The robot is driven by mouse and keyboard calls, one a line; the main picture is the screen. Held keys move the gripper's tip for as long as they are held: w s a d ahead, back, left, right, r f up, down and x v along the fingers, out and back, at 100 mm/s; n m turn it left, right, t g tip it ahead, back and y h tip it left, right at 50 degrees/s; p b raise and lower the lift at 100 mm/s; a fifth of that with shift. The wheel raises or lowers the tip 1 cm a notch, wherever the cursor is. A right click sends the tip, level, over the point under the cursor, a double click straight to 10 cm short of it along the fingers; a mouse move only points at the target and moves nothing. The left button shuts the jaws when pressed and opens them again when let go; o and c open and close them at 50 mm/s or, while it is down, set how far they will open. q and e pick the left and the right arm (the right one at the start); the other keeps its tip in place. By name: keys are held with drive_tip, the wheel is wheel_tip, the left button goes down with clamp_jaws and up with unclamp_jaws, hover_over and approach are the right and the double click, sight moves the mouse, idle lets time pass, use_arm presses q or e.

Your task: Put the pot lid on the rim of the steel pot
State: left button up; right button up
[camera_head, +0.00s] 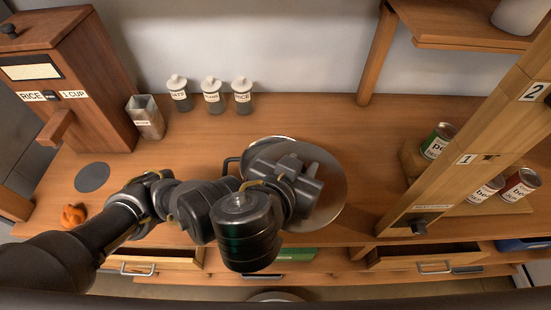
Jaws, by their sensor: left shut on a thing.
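The pot lid (328,190) is a shiny grey disc right of the middle of the counter. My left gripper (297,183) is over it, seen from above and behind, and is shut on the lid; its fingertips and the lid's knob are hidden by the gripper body. The steel pot shows only as a dark side handle (229,166) and a thin bright rim edge at the upper left of the lid; the lid and my arm hide the rest. I cannot tell whether the lid touches the rim. My right gripper is out of view.
Three small labelled jars (211,97) and a metal canister (147,117) stand at the back. A wooden rice dispenser (75,70) is at left, near a dark round mat (92,177) and an orange object (73,215). A wooden can rack (460,150) stands at right.

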sight(283, 143)
use_arm(q)
drive_tip(key=shift+d+f+b, duration=0.1)
drive_tip(key=shift+f+b, duration=0.15)
drive_tip(key=shift+b, duration=0.15)
drive_tip(key=w+b, duration=0.1)
drive_tip(key=f+b, duration=0.1)
drive_tip(key=b, duration=0.1)
drive_tip(key=shift+w+a, duration=0.25)
drive_tip(key=shift+w, duration=0.15)
drive_tip(key=w+f, duration=0.1)
drive_tip(key=w, duration=0.1)
drive_tip(key=w+a+f, duration=0.1)
drive_tip(key=w, duration=0.2)
drive_tip(key=w+a+f, duration=0.1)
drive_tip(key=w, duration=0.1)
drive_tip(key=shift+w+a+f, duration=0.15)
drive_tip(key=shift+w+a, duration=0.1)
drive_tip(key=shift+w, duration=0.05)
drive_tip(key=w+f+b, duration=0.4)
drive_tip(key=f, duration=0.4)
drive_tip(key=shift+a+f, duration=0.15)
drive_tip(key=shift+a, duration=0.25)
